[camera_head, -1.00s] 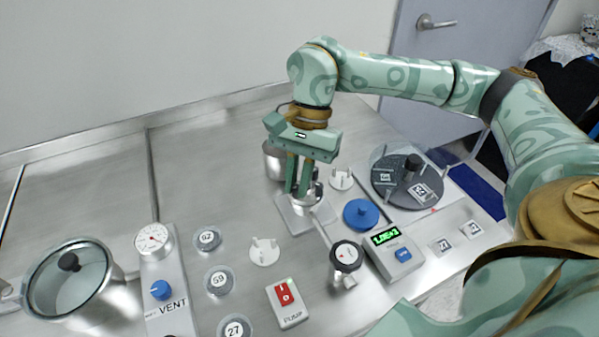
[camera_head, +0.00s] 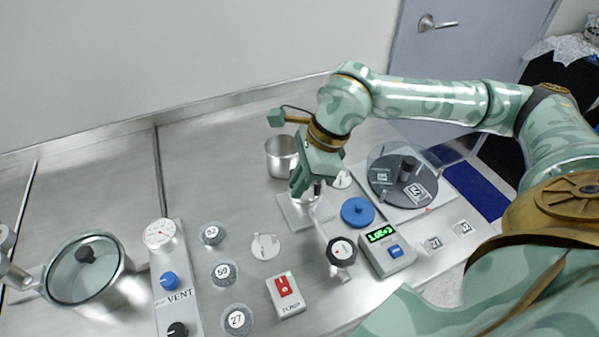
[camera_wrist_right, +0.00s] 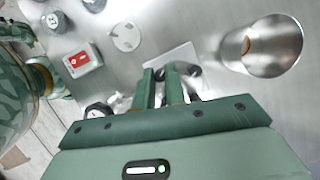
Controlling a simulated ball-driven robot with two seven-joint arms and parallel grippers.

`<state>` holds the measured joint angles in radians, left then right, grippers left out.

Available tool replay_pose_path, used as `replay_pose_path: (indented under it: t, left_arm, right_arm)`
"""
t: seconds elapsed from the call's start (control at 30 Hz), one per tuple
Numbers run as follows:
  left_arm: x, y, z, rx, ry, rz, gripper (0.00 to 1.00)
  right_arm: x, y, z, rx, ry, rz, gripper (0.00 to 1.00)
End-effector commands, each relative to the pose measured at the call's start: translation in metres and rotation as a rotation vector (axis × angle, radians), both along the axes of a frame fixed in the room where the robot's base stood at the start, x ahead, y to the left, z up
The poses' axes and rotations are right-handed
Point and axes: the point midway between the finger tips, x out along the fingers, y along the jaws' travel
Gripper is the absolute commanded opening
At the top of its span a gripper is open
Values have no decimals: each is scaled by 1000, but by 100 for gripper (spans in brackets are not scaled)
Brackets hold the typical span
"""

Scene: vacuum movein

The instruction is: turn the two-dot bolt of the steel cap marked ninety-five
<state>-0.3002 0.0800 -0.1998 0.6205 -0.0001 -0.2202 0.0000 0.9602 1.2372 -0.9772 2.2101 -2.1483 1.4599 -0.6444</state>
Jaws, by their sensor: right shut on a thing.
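My right gripper (camera_head: 303,193) points down at a steel fitting on a square plate (camera_head: 292,214), right of the middle in the head view. Its fingers (camera_wrist_right: 161,72) are shut on a small part of that fitting, mostly hidden between them. The plate (camera_wrist_right: 176,55) also shows in the wrist view, with dark bolt-like ends beside the fingers. I cannot make out a ninety-five mark or the two dots. My left gripper is not in view.
A steel cup (camera_head: 281,156) stands close behind the gripper. A blue disc (camera_head: 357,211), a black-rimmed handwheel (camera_head: 341,252), a green-display gauge (camera_head: 387,248) and a red pump switch (camera_head: 285,293) lie in front and right. Bare steel bench (camera_head: 215,170) is clear to the left.

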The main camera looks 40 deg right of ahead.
Motion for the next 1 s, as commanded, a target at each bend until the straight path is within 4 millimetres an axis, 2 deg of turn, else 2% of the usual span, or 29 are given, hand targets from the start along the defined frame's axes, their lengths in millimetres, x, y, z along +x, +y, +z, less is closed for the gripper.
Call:
replay_pose_path:
  t: [0.4,1.0]
  left_arm:
    - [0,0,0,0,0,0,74]
    - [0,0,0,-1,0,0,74]
  right_arm:
    - [-1,1,0,0,0,-242,0]
    - [-1,0,0,-1,0,-298,0]
